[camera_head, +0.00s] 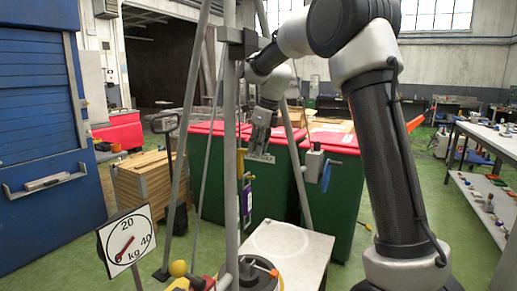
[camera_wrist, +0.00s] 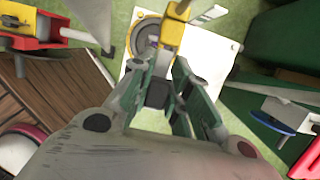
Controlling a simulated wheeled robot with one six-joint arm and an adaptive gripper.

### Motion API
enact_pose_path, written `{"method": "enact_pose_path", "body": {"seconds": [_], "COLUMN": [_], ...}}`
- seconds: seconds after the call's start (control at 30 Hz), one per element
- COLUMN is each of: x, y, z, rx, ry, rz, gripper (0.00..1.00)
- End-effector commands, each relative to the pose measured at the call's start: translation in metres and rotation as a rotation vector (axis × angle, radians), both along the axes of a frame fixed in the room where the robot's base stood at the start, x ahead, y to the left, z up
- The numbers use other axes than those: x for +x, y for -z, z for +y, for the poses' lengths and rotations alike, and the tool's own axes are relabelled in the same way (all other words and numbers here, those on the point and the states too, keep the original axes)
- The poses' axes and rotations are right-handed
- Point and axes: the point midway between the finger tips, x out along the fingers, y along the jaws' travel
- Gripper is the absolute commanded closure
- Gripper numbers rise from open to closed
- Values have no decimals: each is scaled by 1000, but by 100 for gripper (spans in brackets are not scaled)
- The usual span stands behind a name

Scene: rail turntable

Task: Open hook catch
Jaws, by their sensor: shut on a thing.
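In the head view a yellow hook (camera_head: 241,163) hangs beside the grey tripod pole, with a purple and yellow hanging piece (camera_head: 247,200) below it. My gripper (camera_head: 260,153) comes down from above, just right of the hook. In the wrist view the yellow hook (camera_wrist: 168,42) lies at the tips of my gripper (camera_wrist: 160,68), whose fingers are closed in around its lower end. A pale lever-like piece (camera_wrist: 211,14) sticks out to the right of the hook. The exact contact and the catch itself are partly hidden by the fingers.
The grey tripod pole (camera_head: 231,150) stands close to my gripper. A white platform (camera_head: 290,243) lies below. A weight dial (camera_head: 127,241) stands at front left. Green bins with red lids (camera_head: 335,190) stand behind.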

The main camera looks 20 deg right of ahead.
Motion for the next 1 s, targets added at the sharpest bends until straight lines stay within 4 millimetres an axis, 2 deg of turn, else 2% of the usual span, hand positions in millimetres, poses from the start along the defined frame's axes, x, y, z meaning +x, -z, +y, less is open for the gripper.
{"method": "enact_pose_path", "body": {"seconds": [0.43,0.47,0.57,0.6,0.87,1.0], "x": [0,0,0,0,0,-1], "y": [0,0,0,0,0,-9], "z": [0,0,0,0,0,-1], "rx": [-9,-9,-8,-8,-7,-7], "ry": [-1,-1,-1,-1,-1,-1], "rz": [7,7,8,8,8,5], "gripper": [100,80,62,59,59,59]}}
